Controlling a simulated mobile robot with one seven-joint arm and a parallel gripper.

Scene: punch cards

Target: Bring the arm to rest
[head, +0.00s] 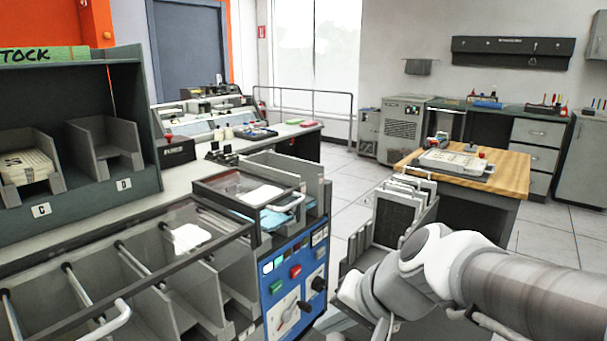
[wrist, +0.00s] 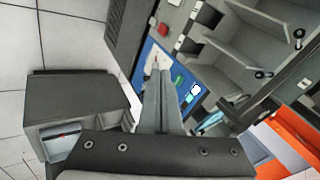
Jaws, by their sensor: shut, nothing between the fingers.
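My gripper (wrist: 160,78) shows in the wrist view with its two grey fingers together and nothing between them. Behind the fingers in that view is the machine's blue control panel (wrist: 183,88). In the head view my white and grey arm reaches in from the lower right, bent in front of the machine. The fingertips are not clear there, as the hand runs down to the bottom edge. The blue control panel (head: 296,275) with its knobs and buttons is just left of the arm.
The card machine with open pockets (head: 190,285) fills the lower left. A grey shelf (head: 100,215) holds bins C and D, with a card stack (head: 27,167) in C. A wood-topped table (head: 510,172) stands behind the arm. Tiled floor (head: 560,236) is clear at the right.

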